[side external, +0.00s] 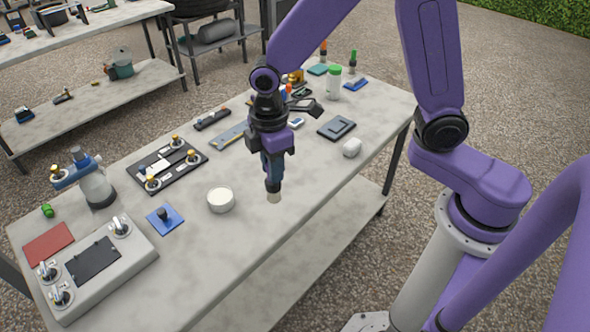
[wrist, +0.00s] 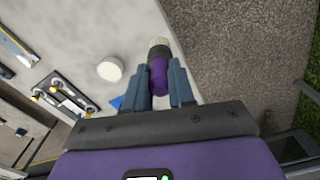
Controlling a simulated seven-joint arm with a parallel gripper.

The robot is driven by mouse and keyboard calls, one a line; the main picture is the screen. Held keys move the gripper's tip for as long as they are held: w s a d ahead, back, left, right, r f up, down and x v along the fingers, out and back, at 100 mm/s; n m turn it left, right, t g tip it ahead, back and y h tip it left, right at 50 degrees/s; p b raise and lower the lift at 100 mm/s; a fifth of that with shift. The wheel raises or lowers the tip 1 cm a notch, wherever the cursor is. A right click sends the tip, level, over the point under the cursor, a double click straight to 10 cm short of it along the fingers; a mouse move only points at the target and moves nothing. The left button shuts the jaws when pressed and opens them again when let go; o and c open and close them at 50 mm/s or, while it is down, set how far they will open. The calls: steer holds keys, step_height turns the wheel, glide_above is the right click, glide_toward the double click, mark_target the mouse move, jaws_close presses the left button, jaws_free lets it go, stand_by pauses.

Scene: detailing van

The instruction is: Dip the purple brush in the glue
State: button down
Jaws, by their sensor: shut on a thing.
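My gripper (side external: 273,160) is shut on the purple brush and holds it over the table with its pale bristles (side external: 274,197) pointing down. In the wrist view the brush's purple handle (wrist: 158,77) sits between the fingers of my gripper (wrist: 163,88), with a black collar and cream bristles beyond them. A small round white pot (side external: 221,202), which looks like the glue, stands on the table left of the bristles. It also shows in the wrist view (wrist: 110,69), left of the brush. The bristles are apart from the pot.
A blue square with a black knob (side external: 164,219) lies left of the pot. Behind it is a black tray with knobs (side external: 167,165). A grey box with levers (side external: 130,262) fills the near left. A white rounded object (side external: 352,147) lies right of my gripper. The table (side external: 235,245) is clear in front.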

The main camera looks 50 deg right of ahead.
steer(key=w+a+f, duration=0.1)
steer(key=w+a, duration=0.1)
steer(key=w, duration=0.7)
steer(key=w+a+f, duration=0.1)
steer(key=w+f, duration=0.1)
steer(key=w, duration=0.7)
steer(key=shift+s+a+f, duration=0.1)
steer(key=shift+f, duration=2.75)
steer(key=shift+f, duration=0.65)
step_height(320, 180, up, 7)
steer(key=shift+r, duration=0.1)
stand_by(0.7)
